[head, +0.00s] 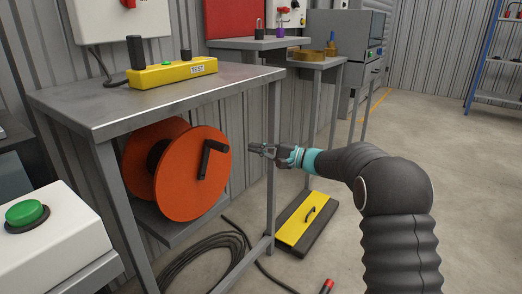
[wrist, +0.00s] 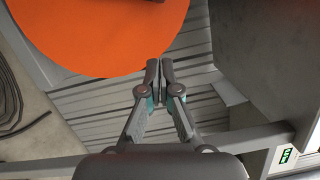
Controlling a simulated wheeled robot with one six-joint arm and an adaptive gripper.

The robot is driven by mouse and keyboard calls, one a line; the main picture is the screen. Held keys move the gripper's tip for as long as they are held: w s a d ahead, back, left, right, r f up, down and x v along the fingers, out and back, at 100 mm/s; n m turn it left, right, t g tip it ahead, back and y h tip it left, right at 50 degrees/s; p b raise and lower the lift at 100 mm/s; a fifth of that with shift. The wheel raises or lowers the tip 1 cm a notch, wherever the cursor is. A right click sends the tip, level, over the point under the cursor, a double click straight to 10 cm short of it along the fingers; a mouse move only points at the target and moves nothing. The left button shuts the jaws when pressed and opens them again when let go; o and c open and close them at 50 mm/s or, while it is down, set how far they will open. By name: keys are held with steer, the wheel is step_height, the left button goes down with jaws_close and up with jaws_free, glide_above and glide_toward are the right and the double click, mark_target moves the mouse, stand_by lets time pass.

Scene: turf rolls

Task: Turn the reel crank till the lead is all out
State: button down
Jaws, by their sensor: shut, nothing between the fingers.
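The orange reel (head: 190,185) sits under the metal table, on a low shelf. Its dark crank (head: 208,158) is on the flange facing right, with the handle sticking out near the top. The dark lead (head: 205,255) lies in loops on the floor below the reel. My gripper (head: 251,149) is shut and empty, a short way to the right of the reel and apart from the crank. In the wrist view the shut fingers (wrist: 160,68) are beside the orange flange (wrist: 110,35); a dark part at the top edge may be the crank.
The table (head: 150,97) stands above the reel, with a leg (head: 272,165) close to my gripper. A yellow test box (head: 172,72) lies on the table. A yellow-topped black block (head: 306,222) is on the floor. A white box with a green button (head: 28,212) is at left. Open floor lies at right.

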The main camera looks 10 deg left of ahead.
steer(key=s+a+r, duration=0.1)
steer(key=s+a, duration=0.1)
steer(key=a, duration=0.5)
steer(key=shift+s+a, duration=0.15)
steer(key=shift+s, duration=0.25)
steer(key=shift+w, duration=0.1)
